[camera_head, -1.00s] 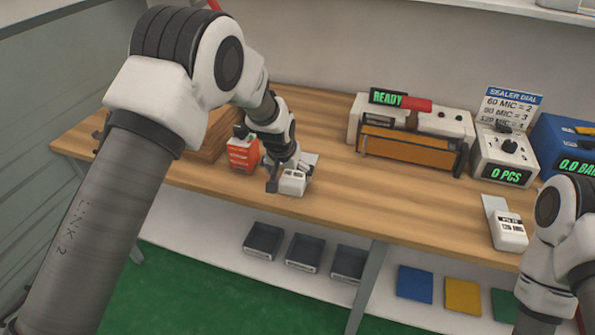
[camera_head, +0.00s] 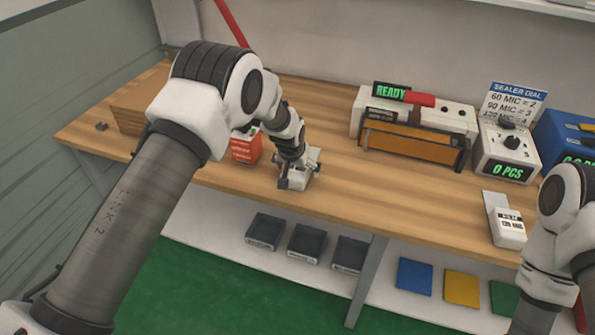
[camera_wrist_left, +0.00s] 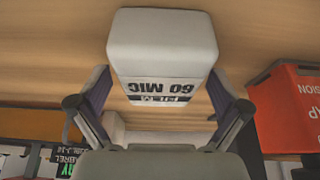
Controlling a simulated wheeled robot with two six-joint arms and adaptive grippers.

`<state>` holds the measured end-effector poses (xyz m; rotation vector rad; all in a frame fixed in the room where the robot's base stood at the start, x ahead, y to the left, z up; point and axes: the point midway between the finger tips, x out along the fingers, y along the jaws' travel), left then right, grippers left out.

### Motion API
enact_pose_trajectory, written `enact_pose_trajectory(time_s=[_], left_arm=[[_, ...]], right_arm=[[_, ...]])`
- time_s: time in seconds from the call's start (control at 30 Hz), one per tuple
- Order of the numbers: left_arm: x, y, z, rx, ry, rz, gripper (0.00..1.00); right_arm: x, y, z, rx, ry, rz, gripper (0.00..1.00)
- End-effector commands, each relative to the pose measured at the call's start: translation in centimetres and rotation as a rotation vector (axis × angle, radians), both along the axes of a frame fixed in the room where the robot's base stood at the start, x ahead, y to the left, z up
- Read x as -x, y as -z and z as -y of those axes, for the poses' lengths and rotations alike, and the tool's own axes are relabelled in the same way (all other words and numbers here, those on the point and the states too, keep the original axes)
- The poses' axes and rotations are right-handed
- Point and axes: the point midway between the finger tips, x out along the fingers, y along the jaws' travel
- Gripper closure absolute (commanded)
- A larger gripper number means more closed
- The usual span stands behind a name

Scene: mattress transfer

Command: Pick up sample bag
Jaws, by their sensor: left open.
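A white sample bag labelled 60 MIC (camera_head: 301,179) lies on the workbench, partly covered by my left gripper (camera_head: 297,183). In the left wrist view the bag (camera_wrist_left: 162,45) fills the upper middle, its label upside down. My left gripper (camera_wrist_left: 160,106) is open, with one finger on each side of the bag's label end. I cannot tell whether the fingers touch it. A second white bag (camera_head: 508,229), its label reading about 120 MIC, lies at the right of the bench. My right arm shows at the right edge; its gripper is out of view.
A red box (camera_head: 246,150) stands just left of my left gripper, and also shows in the left wrist view (camera_wrist_left: 290,108). A sealer (camera_head: 412,140) reading READY and a dial box (camera_head: 506,153) stand at the back. Grey trays (camera_head: 306,243) sit on the shelf below.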

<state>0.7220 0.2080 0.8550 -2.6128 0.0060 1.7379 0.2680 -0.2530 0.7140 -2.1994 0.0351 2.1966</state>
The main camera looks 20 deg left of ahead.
Motion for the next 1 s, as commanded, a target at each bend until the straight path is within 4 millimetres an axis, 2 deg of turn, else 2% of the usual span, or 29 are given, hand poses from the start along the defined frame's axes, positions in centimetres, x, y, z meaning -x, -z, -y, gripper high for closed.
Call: enact_pose_trajectory(time_s=[0.57,0.63,0.77,0.87,0.9,1.0], left_arm=[[0.01,0.48,-0.01,0.0,0.0,0.0,0.0],[0.01,0.48,-0.01,0.0,0.0,0.0,0.18],[0.01,0.48,-0.01,0.0,0.0,0.0,0.64],[0.03,0.5,-0.01,0.0,0.0,-0.001,0.67],[0.01,0.47,-0.01,0.0,0.0,0.0,0.73],[0.02,0.47,0.0,0.0,0.0,0.0,0.73]], right_arm=[[0.0,0.25,0.0,0.0,0.0,0.0,1.0],[0.0,0.25,0.0,0.0,0.0,0.0,1.0],[0.0,0.25,0.0,0.0,0.0,0.0,1.0],[0.0,0.25,0.0,0.0,0.0,0.0,1.0],[0.0,0.25,0.0,0.0,0.0,0.0,1.0],[0.0,0.25,0.0,0.0,0.0,0.0,1.0]])
